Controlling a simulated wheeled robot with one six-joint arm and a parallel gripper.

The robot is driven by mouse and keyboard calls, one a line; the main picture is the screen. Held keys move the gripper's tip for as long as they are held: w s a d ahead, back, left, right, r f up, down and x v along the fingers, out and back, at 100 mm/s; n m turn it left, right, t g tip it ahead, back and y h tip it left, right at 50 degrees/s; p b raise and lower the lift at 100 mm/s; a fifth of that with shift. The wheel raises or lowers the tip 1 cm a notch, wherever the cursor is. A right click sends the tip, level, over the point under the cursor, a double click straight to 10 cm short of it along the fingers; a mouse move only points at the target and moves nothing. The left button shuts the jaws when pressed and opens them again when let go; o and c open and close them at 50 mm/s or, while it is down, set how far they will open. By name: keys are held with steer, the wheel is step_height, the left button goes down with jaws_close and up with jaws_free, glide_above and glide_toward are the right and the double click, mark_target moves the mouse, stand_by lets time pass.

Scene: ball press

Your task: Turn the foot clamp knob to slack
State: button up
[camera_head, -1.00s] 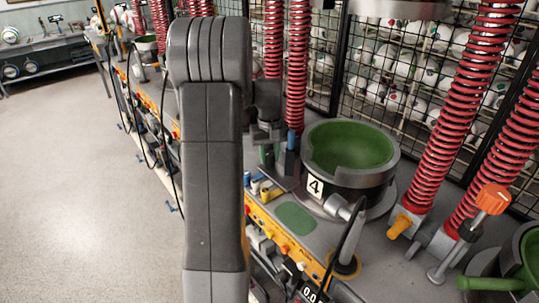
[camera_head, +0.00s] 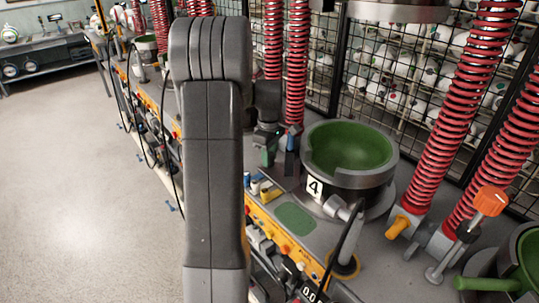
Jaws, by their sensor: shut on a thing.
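My arm stands upright in front of the bench and hides part of it. The end of my arm reaches out from behind it, and my gripper (camera_head: 278,150) points down at the bench, left of the green-lined cup (camera_head: 349,152) marked 4. The gripper is small and dark, with green and blue parts near its tip. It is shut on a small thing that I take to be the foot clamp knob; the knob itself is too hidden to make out.
Small blue and yellow parts (camera_head: 265,187) and a green pad (camera_head: 296,218) lie near the bench's front edge. Red springs (camera_head: 459,113), an orange knob (camera_head: 490,200) and an orange handle (camera_head: 398,227) stand right. Wire mesh closes the back. The floor (camera_head: 90,190) at left is clear.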

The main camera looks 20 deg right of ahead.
steer(key=n, duration=0.4)
steer(key=shift+n, duration=0.3)
steer(key=n, duration=0.4)
steer(key=shift+n, duration=0.3)
steer(key=o, duration=1)
steer(key=shift+c, duration=0.2)
steer(key=shift+r, duration=0.15)
step_height(320, 180, up, 14)
steer(key=shift+f+b, duration=0.2)
steer(key=shift+b, duration=0.1)
step_height(320, 180, down, 14)
steer(key=shift+r+p, duration=0.1)
steer(key=shift+p, duration=0.4)
